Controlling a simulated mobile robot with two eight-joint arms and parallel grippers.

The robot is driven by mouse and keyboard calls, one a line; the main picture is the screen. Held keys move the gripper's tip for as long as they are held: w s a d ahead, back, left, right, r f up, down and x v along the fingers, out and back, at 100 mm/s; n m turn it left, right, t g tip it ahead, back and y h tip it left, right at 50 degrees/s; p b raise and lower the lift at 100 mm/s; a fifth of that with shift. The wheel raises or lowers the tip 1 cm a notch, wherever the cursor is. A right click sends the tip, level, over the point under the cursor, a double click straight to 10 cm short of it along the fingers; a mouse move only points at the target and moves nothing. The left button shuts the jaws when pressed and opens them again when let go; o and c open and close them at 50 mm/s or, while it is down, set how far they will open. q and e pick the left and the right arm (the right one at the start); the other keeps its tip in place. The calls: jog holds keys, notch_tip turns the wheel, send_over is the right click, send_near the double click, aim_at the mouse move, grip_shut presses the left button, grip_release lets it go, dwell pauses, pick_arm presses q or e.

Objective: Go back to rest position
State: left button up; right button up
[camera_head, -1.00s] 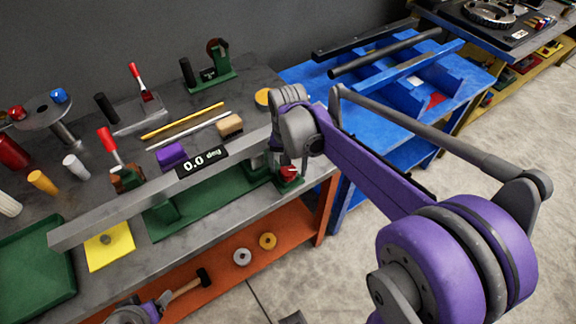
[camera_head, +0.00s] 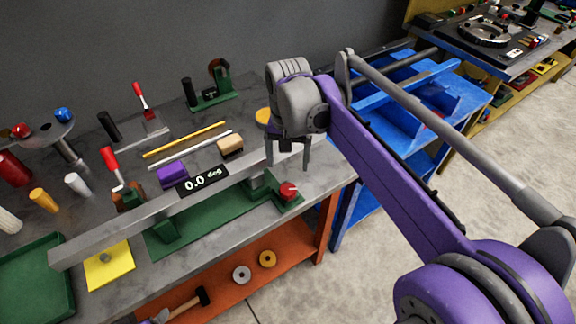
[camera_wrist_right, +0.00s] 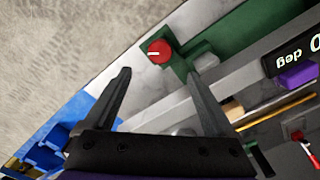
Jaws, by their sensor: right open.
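My right gripper (camera_head: 287,164) is open and empty, fingers pointing down, at the right end of the tilting positioner's long grey beam (camera_head: 140,217). In the right wrist view my right gripper (camera_wrist_right: 160,88) has its two fingers wide apart, with nothing between them but the bench edge beyond. The red knob (camera_head: 288,190) on the green base (camera_head: 200,225) is uncovered just below the fingers; it also shows in the wrist view (camera_wrist_right: 159,52). The display on the beam (camera_head: 203,180) reads 0.0 deg and the beam looks level. My left gripper is not identifiable in view.
The grey bench holds a purple block (camera_head: 172,176), a tan block (camera_head: 230,145), rods, red-handled clamps (camera_head: 110,160) and a green tray (camera_head: 35,285). A blue rack (camera_head: 420,95) stands to the right. An orange shelf (camera_head: 240,295) lies below. Open floor is at lower right.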

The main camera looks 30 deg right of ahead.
dwell(0.5)
jog(key=s+a+f+n+t, duration=0.2)
jog(key=s+a+f+n, duration=0.1)
jog(key=s+f, duration=0.2)
jog(key=s+a+f+n+t, duration=0.3)
jog(key=s+f, duration=0.3)
jog(key=s, duration=0.4)
jog(key=shift+a+n+p, duration=0.35)
jog(key=shift+a+n, duration=0.05)
jog(key=shift+n, duration=0.4)
